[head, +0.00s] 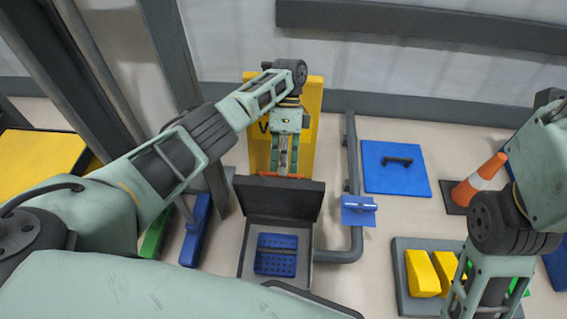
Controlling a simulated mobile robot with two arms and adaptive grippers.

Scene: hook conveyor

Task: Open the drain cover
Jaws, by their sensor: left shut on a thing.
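The drain cover (275,198) is a dark hinged lid that stands raised at the back of an open grey box (245,272) on the floor. A blue perforated piece (276,254) lies inside the box. My left gripper (285,168) points down at the cover's upper edge, its fingers shut at a thin orange-red strip (282,176) there, which seems to be the cover's handle. The fingertips partly hide the exact grip.
A yellow panel (312,100) stands behind the cover. A grey pipe (352,235) with a blue valve lever (359,206) runs close on the right. Beyond are a blue hatch with a handle (425,180), a cone (483,178) and a tray of yellow blocks (402,285).

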